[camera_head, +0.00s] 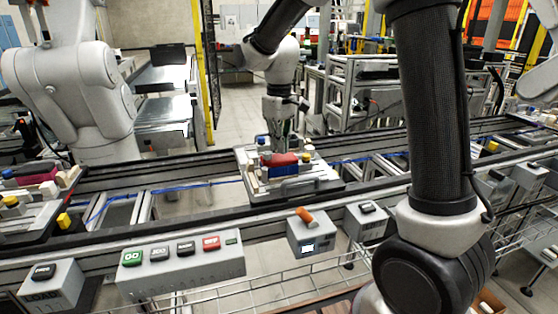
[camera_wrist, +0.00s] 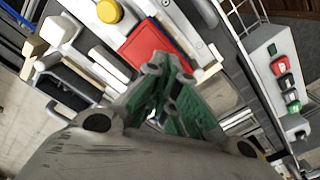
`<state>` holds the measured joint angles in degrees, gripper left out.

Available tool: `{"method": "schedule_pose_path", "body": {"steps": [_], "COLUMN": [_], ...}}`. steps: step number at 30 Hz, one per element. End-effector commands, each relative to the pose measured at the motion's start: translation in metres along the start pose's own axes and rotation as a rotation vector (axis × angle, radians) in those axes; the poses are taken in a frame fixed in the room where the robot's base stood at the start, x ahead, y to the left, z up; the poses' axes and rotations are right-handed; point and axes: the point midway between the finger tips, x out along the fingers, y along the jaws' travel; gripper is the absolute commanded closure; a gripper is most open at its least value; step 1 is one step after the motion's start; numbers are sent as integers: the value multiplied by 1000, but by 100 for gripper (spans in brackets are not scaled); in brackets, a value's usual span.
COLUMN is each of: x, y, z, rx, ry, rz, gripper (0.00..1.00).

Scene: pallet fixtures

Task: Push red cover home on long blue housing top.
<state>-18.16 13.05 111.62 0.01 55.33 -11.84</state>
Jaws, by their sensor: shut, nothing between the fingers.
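The red cover (camera_head: 281,159) sits on top of the long blue housing (camera_head: 276,171) on the pallet in the middle of the conveyor. The red cover also shows in the wrist view (camera_wrist: 150,42), partly hidden by the fingers. I cannot tell whether it is fully seated. My gripper (camera_head: 278,148) points down, close over the cover. In the wrist view my gripper (camera_wrist: 170,72) has its green-padded fingers shut and empty, with the tips at the cover's lower edge. I cannot tell whether they touch it.
A yellow knob (camera_wrist: 110,12) and pale blocks stand close around the cover on the pallet (camera_head: 318,184). Another loaded pallet (camera_head: 32,215) is at the left. A button box (camera_head: 180,262) with green and red buttons lines the conveyor's near side.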

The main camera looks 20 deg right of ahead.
Motion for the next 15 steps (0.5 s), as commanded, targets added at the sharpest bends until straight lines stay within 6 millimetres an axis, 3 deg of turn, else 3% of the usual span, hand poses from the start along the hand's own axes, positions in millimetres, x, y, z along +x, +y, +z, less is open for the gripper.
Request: {"method": "schedule_pose_path", "body": {"steps": [15], "x": [12], "y": [0], "z": [0], "rx": [0], "ry": [-1], "rz": [0], "gripper": [100]}}
